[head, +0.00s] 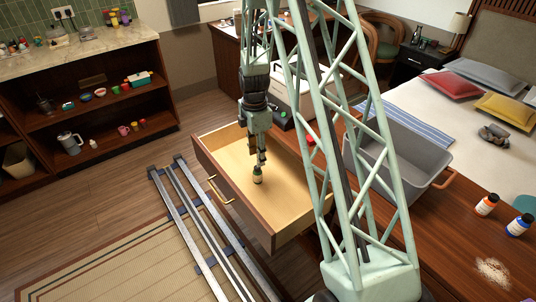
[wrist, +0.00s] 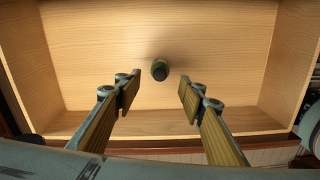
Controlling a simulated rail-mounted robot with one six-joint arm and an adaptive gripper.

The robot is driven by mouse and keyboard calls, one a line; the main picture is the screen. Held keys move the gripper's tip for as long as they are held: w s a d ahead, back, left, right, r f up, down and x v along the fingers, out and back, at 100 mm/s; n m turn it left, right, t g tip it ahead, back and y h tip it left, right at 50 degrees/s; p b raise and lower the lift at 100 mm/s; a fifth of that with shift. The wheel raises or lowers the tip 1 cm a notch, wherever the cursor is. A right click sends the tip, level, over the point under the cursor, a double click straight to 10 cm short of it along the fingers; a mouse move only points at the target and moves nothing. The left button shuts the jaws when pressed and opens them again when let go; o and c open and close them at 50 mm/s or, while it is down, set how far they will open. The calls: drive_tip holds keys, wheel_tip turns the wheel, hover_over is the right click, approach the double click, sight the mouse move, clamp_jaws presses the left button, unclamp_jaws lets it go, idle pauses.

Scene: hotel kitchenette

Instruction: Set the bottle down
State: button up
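A small dark green bottle with a dark cap (head: 257,175) is in the open wooden drawer (head: 215,178). In the wrist view the bottle (wrist: 160,70) is seen from above, appears upright, and has bare drawer floor around it. My gripper (head: 261,160) points down into the drawer just above the bottle. In the wrist view my gripper (wrist: 159,90) is open, with a clear gap between each finger and the bottle. The bottle's lower part is mostly hidden under its top in the wrist view.
The drawer walls surround my gripper; its floor is otherwise empty. A grey bin (head: 400,160) and orange and blue bottles (head: 486,204) (head: 519,225) stand on the desk at right. Metal rails (head: 200,225) run along the floor at left.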

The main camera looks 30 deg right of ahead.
drive_tip(key=s+a+r+m+t, duration=0.1)
drive_tip(key=s+a+r+m, duration=0.3)
drive_tip(key=r, duration=0.7)
drive_tip(key=s+a+r+m, duration=0.1)
drive_tip(key=s+a+r, duration=0.4)
drive_tip(key=r, duration=0.6)
drive_tip(key=s+a+r+m+t, duration=0.1)
drive_tip(key=s+a+r+m, duration=0.3)
drive_tip(key=r, duration=0.7)
drive_tip(key=s+a+r+m, duration=0.2)
drive_tip(key=s+r, duration=0.1)
drive_tip(key=s, duration=0.7)
drive_tip(key=s+a+r+m+t, duration=0.1)
drive_tip(key=s+a+r+m, duration=0.1)
drive_tip(key=s, duration=0.8)
drive_tip(key=s+a+r+m+t, duration=0.1)
drive_tip(key=s+a+r+m, duration=0.2)
drive_tip(key=s+r, duration=0.3)
drive_tip(key=s, duration=0.4)
drive_tip(key=shift+m, duration=0.4)
drive_tip(key=shift+a+r, duration=0.1)
drive_tip(key=shift+r, duration=0.05)
drive_tip(key=shift+c, duration=0.2)
